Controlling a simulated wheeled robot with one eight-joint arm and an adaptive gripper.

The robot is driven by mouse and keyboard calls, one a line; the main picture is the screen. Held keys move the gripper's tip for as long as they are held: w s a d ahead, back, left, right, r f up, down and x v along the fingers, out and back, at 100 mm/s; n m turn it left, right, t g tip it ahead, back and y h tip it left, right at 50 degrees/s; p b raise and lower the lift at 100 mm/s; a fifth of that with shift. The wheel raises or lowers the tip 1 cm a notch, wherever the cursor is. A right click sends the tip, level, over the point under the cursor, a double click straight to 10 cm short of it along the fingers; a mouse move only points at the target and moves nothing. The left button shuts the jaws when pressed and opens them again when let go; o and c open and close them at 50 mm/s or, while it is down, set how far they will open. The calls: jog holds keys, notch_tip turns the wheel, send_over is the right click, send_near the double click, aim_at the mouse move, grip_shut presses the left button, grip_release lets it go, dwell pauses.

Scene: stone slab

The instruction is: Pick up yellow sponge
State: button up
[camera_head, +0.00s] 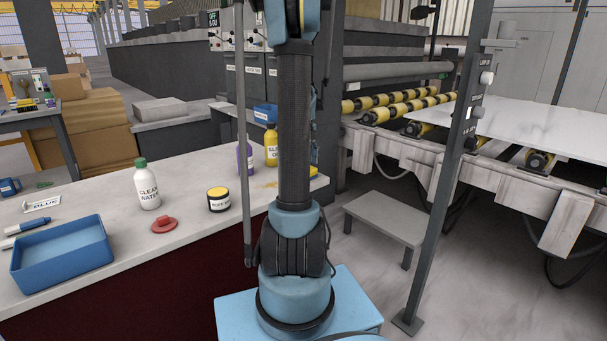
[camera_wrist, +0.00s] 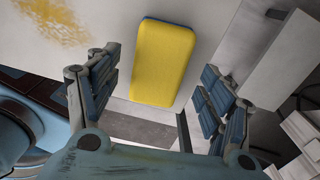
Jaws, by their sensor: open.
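The yellow sponge (camera_wrist: 161,62) has a blue edge and lies flat on the pale slab top (camera_wrist: 110,20) in the wrist view. It is near the slab's edge, ahead of and between my fingers. My gripper (camera_wrist: 155,85) is open and empty, with one finger on each side of the picture. In the head view only a small yellow piece of the sponge (camera_head: 314,170) shows beside my arm; the rest is hidden behind the arm.
The slab also holds a yellow bottle (camera_head: 271,148), a purple bottle (camera_head: 245,162), a black-and-yellow jar (camera_head: 218,200), a white bottle (camera_head: 147,187), a red lid-like object (camera_head: 164,225) and a blue tray (camera_head: 62,258). A yellow smear (camera_wrist: 60,20) lies left of the sponge. A grey post (camera_head: 445,170) and bench (camera_head: 384,217) stand right.

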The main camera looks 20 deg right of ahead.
jog(key=shift+f, duration=1.35)
jog(key=c, duration=1)
jog(key=shift+o, duration=0.2)
jog(key=shift+r, duration=0.1)
notch_tip(320, 180, up, 10)
jog(key=shift+f, duration=0.1)
jog(key=shift+o, duration=0.8)
jog(key=shift+c, duration=1.2)
jog(key=shift+s, duration=0.1)
